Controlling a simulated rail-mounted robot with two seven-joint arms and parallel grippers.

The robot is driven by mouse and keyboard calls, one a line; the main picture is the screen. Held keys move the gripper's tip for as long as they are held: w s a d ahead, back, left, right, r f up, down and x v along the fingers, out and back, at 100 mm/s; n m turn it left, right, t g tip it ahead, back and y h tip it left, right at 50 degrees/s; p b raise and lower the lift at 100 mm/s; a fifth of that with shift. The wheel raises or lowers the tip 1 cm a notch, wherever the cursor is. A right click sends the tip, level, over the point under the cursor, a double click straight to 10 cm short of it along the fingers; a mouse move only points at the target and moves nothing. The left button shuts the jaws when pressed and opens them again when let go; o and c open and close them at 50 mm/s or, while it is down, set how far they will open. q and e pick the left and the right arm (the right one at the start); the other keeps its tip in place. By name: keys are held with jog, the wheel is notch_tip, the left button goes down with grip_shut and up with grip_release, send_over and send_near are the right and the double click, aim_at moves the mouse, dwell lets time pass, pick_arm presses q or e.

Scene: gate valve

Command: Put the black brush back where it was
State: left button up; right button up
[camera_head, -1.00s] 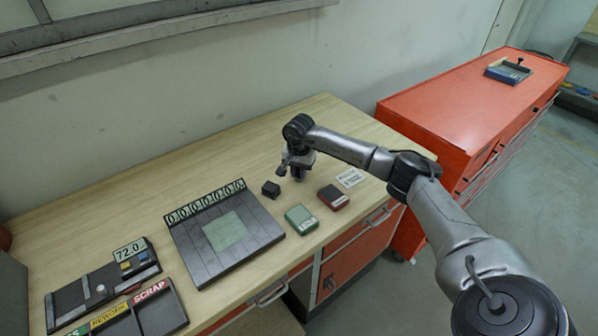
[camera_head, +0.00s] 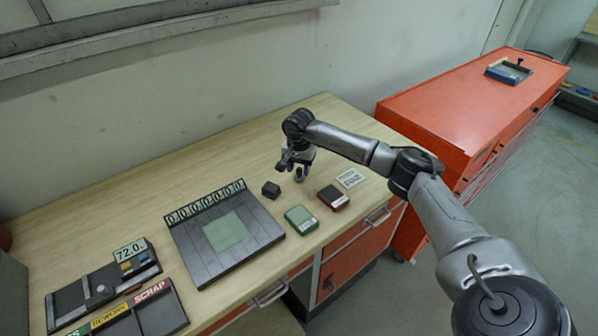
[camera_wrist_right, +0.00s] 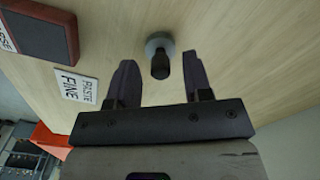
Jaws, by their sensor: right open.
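A small dark upright piece with a round grey base (camera_wrist_right: 160,55), which looks like the black brush, stands on the wooden bench. It shows between and just beyond my right gripper's fingertips (camera_wrist_right: 157,70) in the wrist view, with a gap on each side. In the head view the piece (camera_head: 299,176) is just below my right gripper (camera_head: 292,165), partly hidden by it. My right gripper is open and empty. My left gripper is not in view.
A black block (camera_head: 271,189), a green box (camera_head: 301,219) and a dark red box (camera_head: 333,198) sit nearby. A white "PASTE FINE" card (camera_head: 350,178) lies to the right. A dark plate (camera_head: 192,243) is left. The bench behind the gripper is clear.

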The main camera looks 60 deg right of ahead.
aim_at(299, 169)
notch_tip(299, 169, up, 10)
jog(key=shift+p, duration=0.3)
dwell(0.5)
